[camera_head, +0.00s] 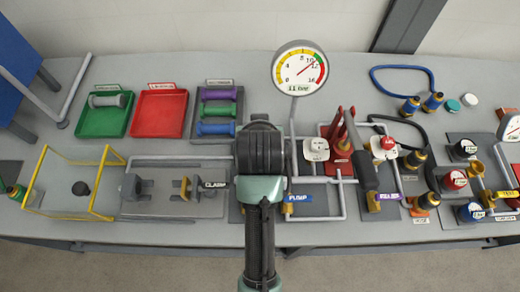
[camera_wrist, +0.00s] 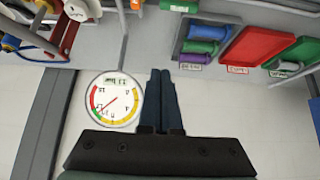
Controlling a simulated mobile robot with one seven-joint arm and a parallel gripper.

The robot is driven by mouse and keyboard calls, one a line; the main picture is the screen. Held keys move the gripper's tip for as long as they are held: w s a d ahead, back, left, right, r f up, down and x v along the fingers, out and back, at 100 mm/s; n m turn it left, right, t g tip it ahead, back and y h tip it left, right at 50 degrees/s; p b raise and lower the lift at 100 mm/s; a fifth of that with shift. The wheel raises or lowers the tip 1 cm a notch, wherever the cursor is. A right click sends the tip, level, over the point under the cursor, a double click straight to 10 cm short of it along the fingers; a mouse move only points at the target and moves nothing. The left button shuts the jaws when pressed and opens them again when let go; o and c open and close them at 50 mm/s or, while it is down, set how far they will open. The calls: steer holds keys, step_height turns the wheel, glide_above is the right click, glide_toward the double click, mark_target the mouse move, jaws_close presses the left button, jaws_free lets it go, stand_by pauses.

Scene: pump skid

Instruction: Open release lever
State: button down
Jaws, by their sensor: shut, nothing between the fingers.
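A dark lever handle (camera_head: 361,158) stands tilted beside a red bracket (camera_head: 340,150), right of centre on the bench in the head view. A small purple label (camera_head: 388,196) is near its lower end; I cannot read it surely, so I cannot confirm this is the release lever. My gripper (camera_wrist: 160,74) is shut and empty in the wrist view, its two dark fingers side by side. In the head view my arm covers the bench centre, left of the lever, and hides the fingers. The gripper is apart from the lever.
A round pressure gauge (camera_head: 299,68) stands on a stem just right of my arm; it also shows in the wrist view (camera_wrist: 115,99). Pipes and valves crowd the right. Green (camera_head: 104,115) and red (camera_head: 159,114) trays and a yellow frame (camera_head: 72,183) are left.

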steer(key=s+f+g+p, duration=0.1)
steer(key=s+f+g, duration=0.3)
steer(key=s+f, duration=0.3)
steer(key=shift+s, duration=0.3)
steer(key=p+x, duration=0.1)
steer(key=x, duration=0.9)
steer(key=s+p, duration=0.2)
steer(key=s, duration=0.1)
steer(key=shift+r, duration=0.15)
steer(key=shift+s+p, duration=0.3)
steer(key=shift+s, duration=0.15)
steer(key=shift+w+f, duration=0.1)
steer(key=shift+f, duration=0.1)
